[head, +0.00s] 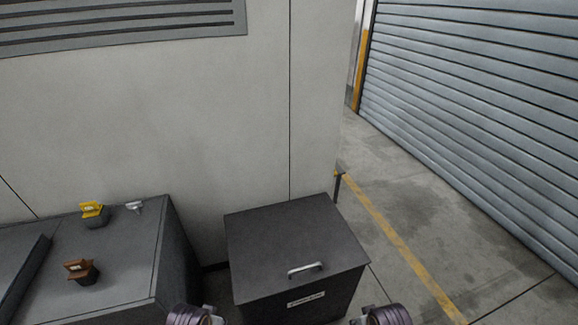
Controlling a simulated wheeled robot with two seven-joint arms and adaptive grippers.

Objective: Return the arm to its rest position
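Parts of my two arms (190,315) (388,315) show at the bottom edge, one left of centre and one right of centre. They are dark purple, ringed and rounded, with pale metal beside them. The rest of both arms is cut off by the frame. Neither gripper's fingers can be seen, so I cannot tell whether they are open or shut or hold anything.
A dark closed box (290,243) with a lid handle (306,270) and a front label stands ahead. A dark cabinet (135,262) at left bears a yellow-topped item (94,213), a brown-topped item (81,271) and a small silver piece (134,207). Floor (430,210) is clear at right.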

